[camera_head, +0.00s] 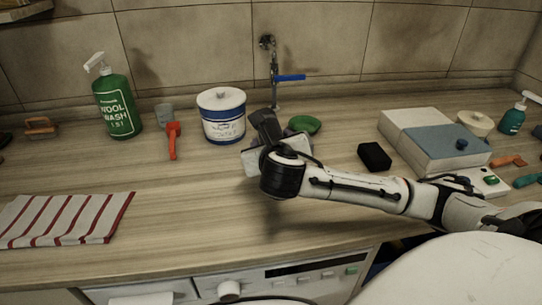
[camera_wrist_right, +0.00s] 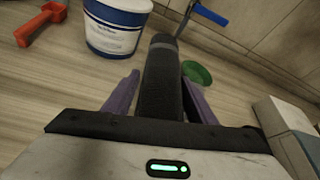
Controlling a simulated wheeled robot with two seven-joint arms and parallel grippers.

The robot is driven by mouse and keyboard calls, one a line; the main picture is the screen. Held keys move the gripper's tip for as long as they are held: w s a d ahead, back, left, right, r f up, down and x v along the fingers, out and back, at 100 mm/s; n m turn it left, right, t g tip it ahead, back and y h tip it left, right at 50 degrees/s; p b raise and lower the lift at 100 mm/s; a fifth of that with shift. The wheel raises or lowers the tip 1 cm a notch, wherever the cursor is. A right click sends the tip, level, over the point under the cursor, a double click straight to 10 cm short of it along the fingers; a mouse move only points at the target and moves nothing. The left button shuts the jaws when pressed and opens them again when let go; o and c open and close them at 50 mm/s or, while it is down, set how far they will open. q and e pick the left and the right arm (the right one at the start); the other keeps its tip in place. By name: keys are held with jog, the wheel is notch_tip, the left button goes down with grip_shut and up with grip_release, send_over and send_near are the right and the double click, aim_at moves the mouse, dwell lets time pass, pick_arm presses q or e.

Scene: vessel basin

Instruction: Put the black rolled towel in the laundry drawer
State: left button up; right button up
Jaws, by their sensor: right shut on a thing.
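The black rolled towel (camera_head: 264,124) is held above the counter beside the blue-and-white tub, with its far end sticking out past my right gripper (camera_head: 281,141). In the right wrist view the towel (camera_wrist_right: 160,75) lies lengthwise between the purple fingers of the right gripper (camera_wrist_right: 160,95), which is shut on it. A grey band crosses the towel near its far end. Below the counter's front edge are pale fronts with a white knob (camera_head: 229,289) and a control panel; which one is the laundry drawer I cannot tell. My left gripper is not in view.
The tub (camera_head: 222,117), red scoop (camera_head: 173,141), green bottle (camera_head: 116,103) and green dish (camera_head: 304,124) stand along the back. A black block (camera_head: 374,157) and grey-white box (camera_head: 432,140) are at the right. A striped cloth (camera_head: 65,218) lies front left. The counter's front middle is clear.

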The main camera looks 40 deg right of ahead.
notch_tip(320, 180, down, 4)
jog(key=shift+f, duration=0.15)
dwell(0.3)
jog(key=o, duration=0.7)
jog(key=shift+f, duration=0.1)
jog(key=shift+o, duration=0.6)
